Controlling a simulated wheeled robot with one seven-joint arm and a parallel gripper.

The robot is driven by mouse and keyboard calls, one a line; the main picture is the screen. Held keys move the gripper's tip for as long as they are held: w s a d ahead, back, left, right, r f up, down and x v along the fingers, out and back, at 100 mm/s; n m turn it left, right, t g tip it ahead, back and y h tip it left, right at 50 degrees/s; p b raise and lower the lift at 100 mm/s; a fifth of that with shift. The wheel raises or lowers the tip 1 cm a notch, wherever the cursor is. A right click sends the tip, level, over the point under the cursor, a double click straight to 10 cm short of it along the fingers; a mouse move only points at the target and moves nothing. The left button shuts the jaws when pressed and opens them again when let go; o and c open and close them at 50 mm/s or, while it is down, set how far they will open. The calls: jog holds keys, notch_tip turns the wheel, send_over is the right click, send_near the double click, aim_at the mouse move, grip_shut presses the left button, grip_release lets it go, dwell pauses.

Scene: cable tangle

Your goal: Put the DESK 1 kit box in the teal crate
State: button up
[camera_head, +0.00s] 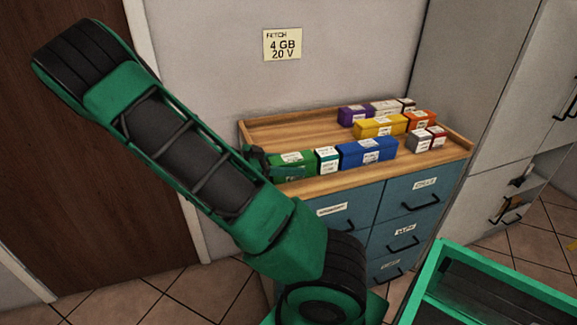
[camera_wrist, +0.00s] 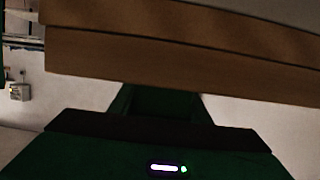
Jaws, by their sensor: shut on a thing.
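The teal crate (camera_head: 436,262) is at the lower right of the head view, and I see only part of it. My gripper (camera_head: 268,163) is at the left end of the wooden cabinet top, low beside the boxes and partly behind my arm. It is shut on what looks like a green box (camera_head: 297,158) with a white label. The label is too small to read, so I cannot confirm which kit it is. In the wrist view, a dark green shape (camera_wrist: 160,102) stands between my gripper's body and a brown wooden edge; its details are too dark to tell.
The wooden top (camera_head: 320,184) has a raised rim. A white-and-teal box (camera_head: 327,160) and a blue box (camera_head: 367,152) stand close by on the right. Yellow (camera_head: 381,126), purple (camera_head: 353,115), orange (camera_head: 421,120) and other boxes stand farther back. A grey cabinet (camera_head: 480,100) is at the right.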

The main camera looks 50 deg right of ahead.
jog(key=shift+f, duration=0.1)
jog(key=o, duration=1.5)
jog(key=shift+c, duration=0.2)
jog(key=shift+a, duration=0.1)
